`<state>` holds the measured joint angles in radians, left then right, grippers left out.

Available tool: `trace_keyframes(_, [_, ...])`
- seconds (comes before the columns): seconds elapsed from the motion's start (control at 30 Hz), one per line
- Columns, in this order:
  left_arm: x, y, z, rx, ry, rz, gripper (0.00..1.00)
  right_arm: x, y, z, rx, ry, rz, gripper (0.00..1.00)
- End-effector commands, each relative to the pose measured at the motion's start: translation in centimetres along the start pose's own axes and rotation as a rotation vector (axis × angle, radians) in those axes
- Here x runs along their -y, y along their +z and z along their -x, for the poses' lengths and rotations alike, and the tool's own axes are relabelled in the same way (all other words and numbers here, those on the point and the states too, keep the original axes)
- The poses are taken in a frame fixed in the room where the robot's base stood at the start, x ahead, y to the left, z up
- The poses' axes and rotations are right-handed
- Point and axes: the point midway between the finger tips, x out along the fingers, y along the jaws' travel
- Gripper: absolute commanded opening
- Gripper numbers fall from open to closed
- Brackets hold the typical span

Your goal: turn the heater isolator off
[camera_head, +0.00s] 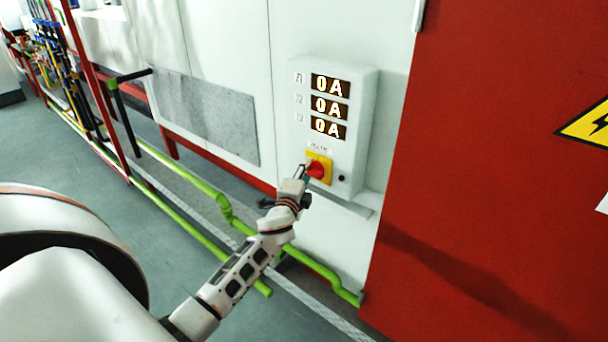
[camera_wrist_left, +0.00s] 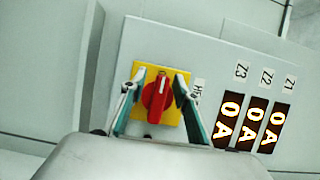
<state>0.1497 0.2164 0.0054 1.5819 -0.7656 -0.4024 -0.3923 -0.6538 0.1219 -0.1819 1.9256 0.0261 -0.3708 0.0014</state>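The heater isolator is a red rotary knob (camera_head: 316,170) on a yellow plate (camera_head: 326,160), low on a pale wall box (camera_head: 358,125). In the left wrist view, the red knob (camera_wrist_left: 157,95) has its handle nearly upright in the picture, tilted slightly, lying across the row of displays. A white mark shows near its upper end. My left gripper (camera_head: 304,173) is at the knob. In the left wrist view its fingers (camera_wrist_left: 158,88) stand either side of the knob, open, with yellow plate visible between each finger and the knob. My right gripper is in neither view.
Three displays (camera_head: 328,106) above the knob read 0A. A small black button (camera_head: 341,178) sits right of the knob. A red panel (camera_head: 480,170) stands at right. Green pipes (camera_head: 215,195) run low along the wall. The floor at left is clear.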

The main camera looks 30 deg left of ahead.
Motion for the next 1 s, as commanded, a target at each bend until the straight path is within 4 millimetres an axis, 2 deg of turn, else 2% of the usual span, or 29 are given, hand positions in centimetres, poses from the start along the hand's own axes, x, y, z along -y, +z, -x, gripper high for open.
trace_keyframes(0.17, [-0.1, 0.1, 1.5, 0.001, 0.0, -0.001, 0.31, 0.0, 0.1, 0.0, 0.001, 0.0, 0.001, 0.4])
trace_keyframes(0.6, [-0.1, 0.0, 9.8, 0.0, 0.002, 0.001, 0.31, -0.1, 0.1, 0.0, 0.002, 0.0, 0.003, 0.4])
trace_keyframes(0.8, [-0.1, -0.1, 11.7, -0.001, 0.002, 0.001, 0.31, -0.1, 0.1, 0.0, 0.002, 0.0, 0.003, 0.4])
trace_keyframes(1.0, [0.0, -0.1, 12.1, -0.001, 0.001, 0.001, 0.31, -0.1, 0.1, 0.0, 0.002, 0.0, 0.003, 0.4])
